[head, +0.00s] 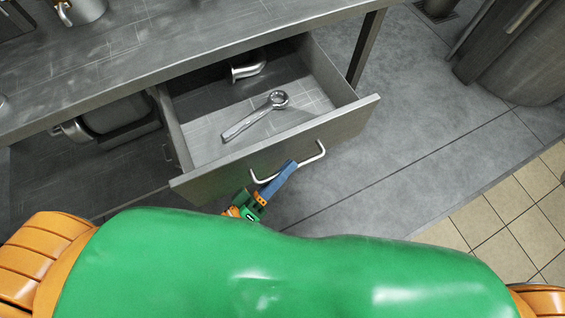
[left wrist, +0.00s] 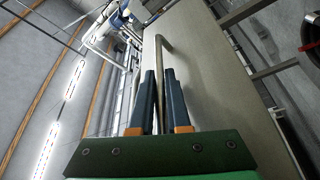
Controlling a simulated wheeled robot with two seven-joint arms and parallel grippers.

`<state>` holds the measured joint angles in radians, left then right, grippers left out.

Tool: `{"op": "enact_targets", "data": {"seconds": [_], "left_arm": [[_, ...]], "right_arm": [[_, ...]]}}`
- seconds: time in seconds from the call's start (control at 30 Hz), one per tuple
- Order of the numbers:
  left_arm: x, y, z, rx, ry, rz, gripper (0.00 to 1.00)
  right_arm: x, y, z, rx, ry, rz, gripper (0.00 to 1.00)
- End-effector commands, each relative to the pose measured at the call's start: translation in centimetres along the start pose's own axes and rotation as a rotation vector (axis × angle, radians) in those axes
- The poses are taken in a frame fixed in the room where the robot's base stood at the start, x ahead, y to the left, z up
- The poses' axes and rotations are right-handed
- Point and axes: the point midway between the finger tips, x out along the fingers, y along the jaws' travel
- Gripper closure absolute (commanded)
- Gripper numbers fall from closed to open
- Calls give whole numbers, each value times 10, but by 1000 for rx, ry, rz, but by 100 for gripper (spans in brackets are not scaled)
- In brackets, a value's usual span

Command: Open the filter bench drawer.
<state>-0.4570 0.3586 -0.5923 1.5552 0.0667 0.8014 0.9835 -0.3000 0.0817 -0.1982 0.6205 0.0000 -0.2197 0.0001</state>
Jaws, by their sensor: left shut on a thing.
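The filter bench drawer (head: 275,150) stands pulled well out from under the grey bench, and its inside shows. A wrench (head: 256,114) and a bent metal pipe piece (head: 248,69) lie in it. The drawer has a pale bar handle (head: 318,154) on its front. My left gripper (head: 287,168) is shut on this handle near its middle. In the left wrist view the handle (left wrist: 162,62) runs between the two blue fingers of the gripper (left wrist: 159,88), beside the drawer front (left wrist: 205,70). My right gripper is not in view.
The grey bench top (head: 190,50) runs above the drawer, with a metal vessel (head: 82,10) on it. A bench leg (head: 366,48) stands right of the drawer. A large dark cylindrical vessel (head: 515,60) stands at the upper right. The floor right of the drawer is clear.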

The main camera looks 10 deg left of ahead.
Motion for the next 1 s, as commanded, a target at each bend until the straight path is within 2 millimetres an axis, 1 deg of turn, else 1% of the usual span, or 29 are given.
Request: {"op": "enact_targets", "data": {"seconds": [0.2, 0.23, 0.27, 0.3, 0.33, 0.57, 0.63, 0.67, 0.8, 0.9, 1.0], "left_arm": [[0, 0, 0, -1, -1, -1, 100], [0, 0, 0, -1, -1, -1, 77], [0, 0, 0, -1, -1, -1, 69], [0, 0, 0, -1, -1, -1, 58], [0, 0, 0, -1, -1, -1, 55], [0, 0, 0, 0, -1, -1, 55], [-4, -1, 0, -1, -2, -2, 55], [-8, -2, 1, -1, -3, -3, 55], [-38, -3, 2, -1, -4, -5, 55], [-58, -3, 2, -1, -3, -4, 55], [-68, -2, 1, -1, -2, -3, 55]], "right_arm": [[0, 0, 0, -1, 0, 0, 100], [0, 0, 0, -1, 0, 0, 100], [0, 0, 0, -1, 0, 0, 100], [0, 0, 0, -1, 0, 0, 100], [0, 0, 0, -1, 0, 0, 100], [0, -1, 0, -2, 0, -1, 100], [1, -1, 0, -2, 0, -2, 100], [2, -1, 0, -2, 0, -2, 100], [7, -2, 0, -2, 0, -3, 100], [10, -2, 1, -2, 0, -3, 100], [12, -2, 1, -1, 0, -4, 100]]}}
